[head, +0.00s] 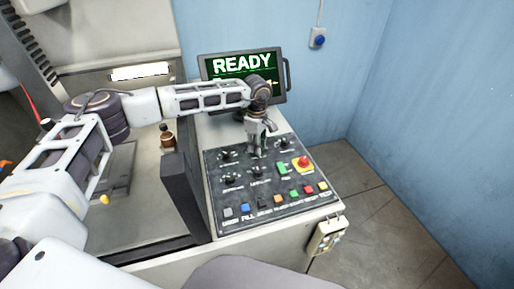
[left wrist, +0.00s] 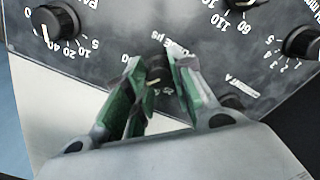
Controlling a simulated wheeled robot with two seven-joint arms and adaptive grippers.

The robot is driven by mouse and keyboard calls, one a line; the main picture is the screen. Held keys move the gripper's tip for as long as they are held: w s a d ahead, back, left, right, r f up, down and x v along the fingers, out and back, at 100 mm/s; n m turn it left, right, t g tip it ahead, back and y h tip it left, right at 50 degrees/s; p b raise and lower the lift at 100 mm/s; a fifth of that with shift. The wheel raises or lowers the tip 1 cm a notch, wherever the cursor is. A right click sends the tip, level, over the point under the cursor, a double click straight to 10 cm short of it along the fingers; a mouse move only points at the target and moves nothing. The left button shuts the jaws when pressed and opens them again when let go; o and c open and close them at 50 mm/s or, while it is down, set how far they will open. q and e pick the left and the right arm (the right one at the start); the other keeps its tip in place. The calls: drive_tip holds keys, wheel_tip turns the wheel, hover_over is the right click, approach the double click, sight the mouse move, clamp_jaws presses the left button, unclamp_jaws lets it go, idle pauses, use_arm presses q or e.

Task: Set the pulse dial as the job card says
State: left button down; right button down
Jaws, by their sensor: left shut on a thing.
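The pulse dial (left wrist: 156,72) is a small dark knob on the black control panel (left wrist: 205,40); the lettering beside it ends in "µs" and is partly covered. My left gripper (head: 258,153) points down at the middle of the panel's upper dial row. In the left wrist view its green-lined fingers (left wrist: 157,80) stand on either side of the dial and are shut on it. The dial's pointer setting cannot be read. The screen (head: 242,70) shows "READY", with a lower line mostly hidden by my arm. No readable job card shows. My right gripper is out of view.
Other dials (head: 228,155) surround the gripped one, including a black knob (left wrist: 55,22) with a numbered scale. A red stop button (head: 303,162) is at right, with coloured buttons (head: 246,209) along the front. A dark upright plate (head: 186,195) borders the panel's left.

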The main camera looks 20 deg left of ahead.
use_arm(q)
drive_tip(key=shift+m+b, duration=0.3)
drive_tip(key=shift+m, duration=0.4)
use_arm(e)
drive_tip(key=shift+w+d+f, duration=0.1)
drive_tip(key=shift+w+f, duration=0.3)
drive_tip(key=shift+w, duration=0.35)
use_arm(q)
drive_tip(key=shift+r, duration=0.1)
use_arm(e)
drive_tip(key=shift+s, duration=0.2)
use_arm(q)
drive_tip(key=c, duration=1.6)
unclamp_jaws()
drive_tip(key=shift+c, duration=0.2)
drive_tip(key=o, duration=0.5)
drive_tip(key=shift+c, duration=0.2)
drive_tip(key=shift+r, duration=0.5)
wheel_tip(320, 180, up, 11)
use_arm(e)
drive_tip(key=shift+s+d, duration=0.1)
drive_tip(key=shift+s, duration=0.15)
use_arm(q)
drive_tip(key=shift+f, duration=0.1)
